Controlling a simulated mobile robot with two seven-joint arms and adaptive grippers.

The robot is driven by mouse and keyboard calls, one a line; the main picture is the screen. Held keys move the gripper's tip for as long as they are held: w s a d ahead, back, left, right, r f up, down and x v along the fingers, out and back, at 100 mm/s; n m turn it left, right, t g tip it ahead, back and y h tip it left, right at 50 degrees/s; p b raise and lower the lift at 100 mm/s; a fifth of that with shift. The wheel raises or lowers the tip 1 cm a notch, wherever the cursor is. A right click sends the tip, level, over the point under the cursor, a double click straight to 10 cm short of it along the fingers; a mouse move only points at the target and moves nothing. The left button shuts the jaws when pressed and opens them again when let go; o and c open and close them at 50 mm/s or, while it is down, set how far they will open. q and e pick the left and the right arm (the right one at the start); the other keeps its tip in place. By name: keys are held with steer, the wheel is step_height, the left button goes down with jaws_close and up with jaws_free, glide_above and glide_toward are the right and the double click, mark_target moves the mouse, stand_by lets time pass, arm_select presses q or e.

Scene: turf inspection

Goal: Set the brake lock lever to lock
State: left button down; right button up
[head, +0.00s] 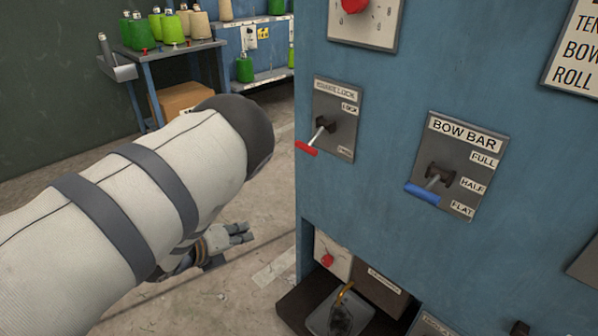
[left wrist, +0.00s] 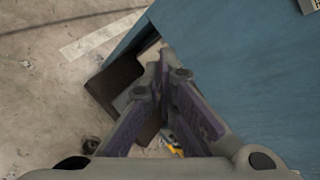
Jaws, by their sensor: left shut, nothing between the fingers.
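The brake lock lever (head: 307,149) has a red handle and sits on a grey plate (head: 346,103) near the left edge of the blue panel (head: 400,140) in the head view. The plate reads LOCK near its top; the lower label is too small to read. The lever's handle points down and to the left, toward the lower label. My left gripper (head: 243,233) is low and left of the panel, below the lever and apart from it. It is shut and empty; its fingers also show in the left wrist view (left wrist: 166,75). My right gripper is out of view.
A bow bar lever (head: 422,193) with a blue handle is right of the brake lock. A red knob (head: 354,5) is above. A dark ledge (head: 290,310) with a grey tray juts out below. A table (head: 180,50) with yarn cones stands behind at left.

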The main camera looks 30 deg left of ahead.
mark_target(316, 136)
arm_select(q)
steer(key=w+d+r+m+t+h, duration=0.2)
steer(key=w+r+m+h, duration=0.2)
steer(key=w+r+m, duration=0.3)
step_height(316, 136, up, 2)
steer(key=m, duration=0.4)
steer(key=shift+w+d+r+m+b, duration=0.2)
steer(key=shift+w+d+m+b, duration=0.1)
steer(key=shift+m+b, duration=0.1)
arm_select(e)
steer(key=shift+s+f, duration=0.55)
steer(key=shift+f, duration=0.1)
arm_select(q)
steer(key=b+x, duration=0.1)
steer(key=x, duration=0.9)
step_height(316, 136, up, 4)
steer(key=shift+a+r+p, duration=0.1)
steer(key=shift+a+p, duration=0.05)
steer(key=shift+p, duration=0.45)
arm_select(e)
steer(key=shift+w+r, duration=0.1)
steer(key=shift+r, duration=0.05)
arm_select(q)
steer(key=shift+s, duration=0.1)
steer(key=shift+a, duration=0.1)
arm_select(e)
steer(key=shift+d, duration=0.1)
